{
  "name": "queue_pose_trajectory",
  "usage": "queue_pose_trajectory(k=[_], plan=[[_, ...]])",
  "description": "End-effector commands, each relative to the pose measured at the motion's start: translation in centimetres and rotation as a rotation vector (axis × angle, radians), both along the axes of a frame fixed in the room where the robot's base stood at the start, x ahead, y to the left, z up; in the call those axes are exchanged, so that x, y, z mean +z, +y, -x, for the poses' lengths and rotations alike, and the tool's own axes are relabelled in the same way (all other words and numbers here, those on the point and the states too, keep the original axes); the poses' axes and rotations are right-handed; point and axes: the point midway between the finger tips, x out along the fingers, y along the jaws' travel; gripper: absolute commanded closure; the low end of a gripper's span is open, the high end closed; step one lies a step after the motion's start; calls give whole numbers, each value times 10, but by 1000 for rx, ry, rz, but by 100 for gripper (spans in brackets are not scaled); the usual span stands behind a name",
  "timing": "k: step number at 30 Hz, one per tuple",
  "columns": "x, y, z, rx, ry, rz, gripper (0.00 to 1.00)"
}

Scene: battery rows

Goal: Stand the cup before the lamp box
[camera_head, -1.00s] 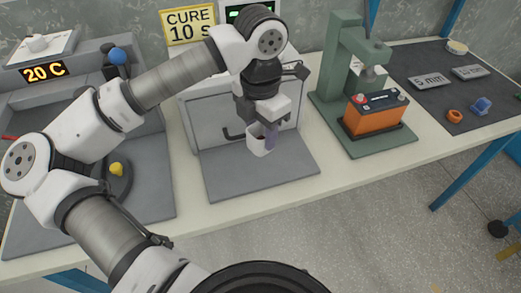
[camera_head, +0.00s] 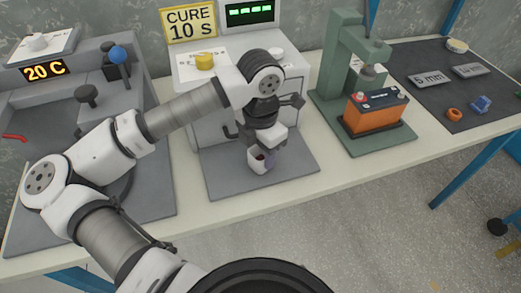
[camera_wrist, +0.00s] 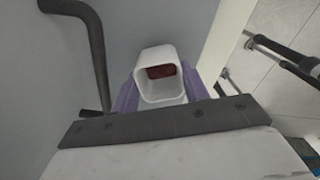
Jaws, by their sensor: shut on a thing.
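The cup (camera_head: 257,165) is small, white and squarish, with something dark red inside. My gripper (camera_head: 263,159) is shut on it, and the cup looks about upright over the grey mat in front of the lamp box. Whether its base touches the mat I cannot tell. In the wrist view the cup (camera_wrist: 149,91) sits between the purple fingers, and its open mouth shows the dark red content. The lamp box (camera_head: 210,126) is pale grey with a dark door handle, a yellow knob on top and a "CURE 10 S" sign behind. My arm hides part of its front.
The grey mat (camera_head: 226,184) has bare room around the cup. A green press (camera_head: 343,62) with an orange battery (camera_head: 373,115) stands to the right. A grey station (camera_head: 45,100) showing "20 C" stands to the left. The table's front edge is close to the mat.

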Motion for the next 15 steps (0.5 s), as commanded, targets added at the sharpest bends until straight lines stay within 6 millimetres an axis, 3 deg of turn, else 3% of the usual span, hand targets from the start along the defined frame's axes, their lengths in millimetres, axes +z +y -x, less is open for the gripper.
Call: queue_pose_trajectory(k=[1, 5, 15], plan=[[0, 0, 0, 0, 0, 0, 51], [0, 0, 0, 0, 0, 0, 34], [2, 0, 0, 0, 0, 0, 34]])
